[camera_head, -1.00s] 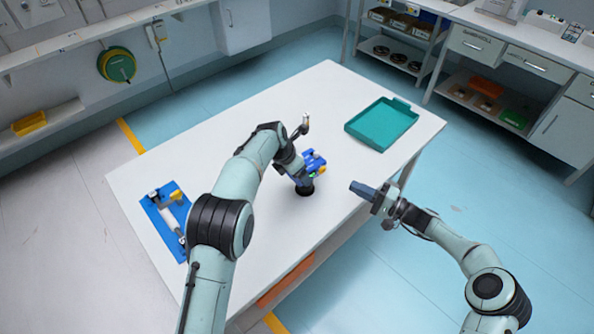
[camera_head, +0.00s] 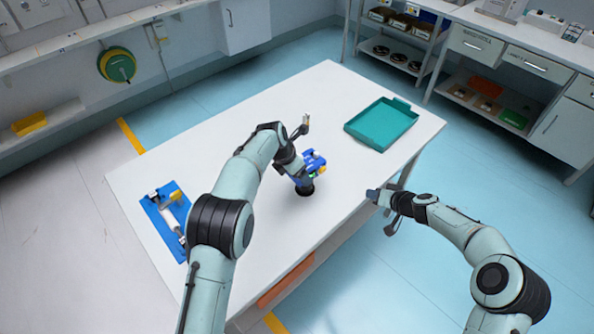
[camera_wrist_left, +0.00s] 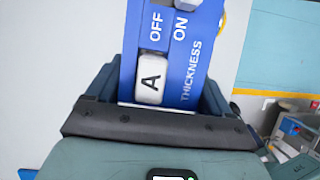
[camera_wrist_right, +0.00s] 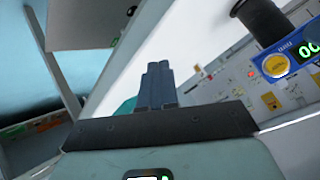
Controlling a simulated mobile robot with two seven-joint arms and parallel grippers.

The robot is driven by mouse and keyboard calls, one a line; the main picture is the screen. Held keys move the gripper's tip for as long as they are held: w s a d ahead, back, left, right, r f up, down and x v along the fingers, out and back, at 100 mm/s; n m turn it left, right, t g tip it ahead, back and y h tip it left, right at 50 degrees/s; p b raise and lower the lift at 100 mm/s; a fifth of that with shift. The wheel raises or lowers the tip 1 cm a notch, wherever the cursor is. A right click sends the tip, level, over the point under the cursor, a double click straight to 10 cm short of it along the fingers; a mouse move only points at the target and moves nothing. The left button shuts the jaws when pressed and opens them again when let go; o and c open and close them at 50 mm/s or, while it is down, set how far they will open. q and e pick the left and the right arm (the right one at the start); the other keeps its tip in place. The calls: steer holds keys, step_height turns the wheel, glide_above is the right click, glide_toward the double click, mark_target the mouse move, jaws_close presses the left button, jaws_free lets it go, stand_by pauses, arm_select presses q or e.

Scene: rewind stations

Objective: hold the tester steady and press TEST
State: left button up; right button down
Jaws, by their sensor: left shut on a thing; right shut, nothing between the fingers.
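The tester (camera_head: 315,160) is a blue device above the white table, held in my left gripper (camera_head: 302,178). In the left wrist view its blue face (camera_wrist_left: 196,62) reads OFF, ON and THICKNESS, with a white key marked A, between the fingers. The right wrist view shows part of the tester (camera_wrist_right: 296,52) at the upper right, with a round yellow button (camera_wrist_right: 276,66) and a lit green display. The button's lettering is too small to read. My right gripper (camera_head: 373,195) is shut and empty, off the table's right edge and apart from the tester.
A teal tray (camera_head: 382,125) lies at the far right of the table. A blue mat (camera_head: 155,209) with tools lies at the left. The table between tester and tray is clear.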

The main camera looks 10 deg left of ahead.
mark_target(323, 171)
steer(key=w+d+r+n+t+h, duration=0.2)
steer(key=d+n+t+h, duration=0.1)
steer(key=d+n+h, duration=0.15)
steer(key=s+a+r+n+t, duration=0.45)
steer(key=s+a+t, duration=0.35)
steer(key=s+a, duration=0.3)
steer(key=w+a, duration=0.6)
steer(key=a, duration=0.2)
steer(key=shift+w+f+h, duration=0.2)
steer(key=shift+w+h, duration=0.15)
steer(key=shift+h, duration=0.1)
stand_by(1.3)
